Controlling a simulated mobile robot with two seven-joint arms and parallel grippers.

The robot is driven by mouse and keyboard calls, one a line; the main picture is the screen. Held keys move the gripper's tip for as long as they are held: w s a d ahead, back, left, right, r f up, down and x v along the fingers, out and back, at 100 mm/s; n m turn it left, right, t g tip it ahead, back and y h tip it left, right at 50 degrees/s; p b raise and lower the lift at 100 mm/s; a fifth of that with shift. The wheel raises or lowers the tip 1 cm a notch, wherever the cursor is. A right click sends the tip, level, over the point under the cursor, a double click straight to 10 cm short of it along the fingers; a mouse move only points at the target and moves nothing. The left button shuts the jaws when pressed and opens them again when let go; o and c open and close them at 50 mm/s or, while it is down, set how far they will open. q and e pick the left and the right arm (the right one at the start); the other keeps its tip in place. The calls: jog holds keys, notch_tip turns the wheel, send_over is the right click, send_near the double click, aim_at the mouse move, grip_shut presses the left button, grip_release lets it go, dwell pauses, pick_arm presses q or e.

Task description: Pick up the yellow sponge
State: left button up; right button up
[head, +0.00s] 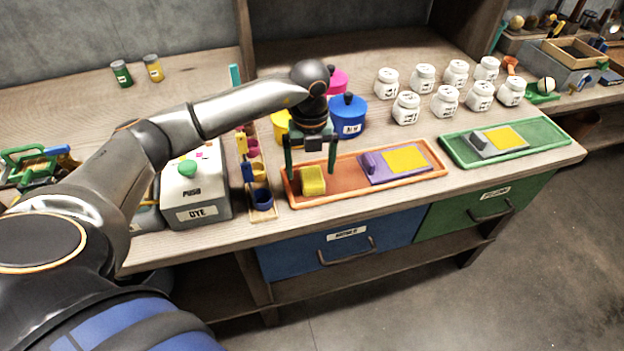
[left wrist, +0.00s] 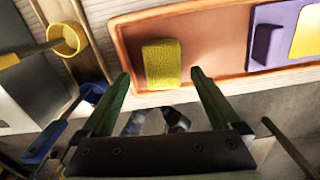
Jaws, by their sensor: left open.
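The yellow sponge (head: 312,181) is a small block lying at the left end of the orange tray (head: 350,196). My left gripper (head: 311,171) is open above it, with one dark green finger on each side in the head view. In the left wrist view the sponge (left wrist: 161,64) lies in the tray (left wrist: 205,40), beyond and between the open fingertips (left wrist: 158,76). The fingers appear apart from it, and nothing is between them. My right gripper is not in view.
A purple mould with a yellow panel (head: 397,164) lies in the same tray, right of the sponge. A rack of small cups (head: 262,198) and the grey dye box (head: 196,190) stand to the left. Coloured pots (head: 347,117) stand behind; a green tray (head: 548,137) lies right.

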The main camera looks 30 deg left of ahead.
aim_at(312, 176)
pick_arm(q)
jog(key=shift+w+f, duration=0.2)
jog(key=shift+f, duration=1.7)
jog(key=c, duration=1.4)
jog(key=shift+c, duration=0.2)
jog(key=shift+r, duration=0.1)
jog(key=r, duration=0.3)
jog(key=shift+d+r, duration=0.3)
jog(key=shift+r, duration=0.05)
jog(key=s+d+r, duration=0.6)
jog(key=d+r, duration=0.3)
jog(key=d, duration=0.3)
jog(key=shift+s, duration=0.3)
jog(key=shift+a+r, duration=0.1)
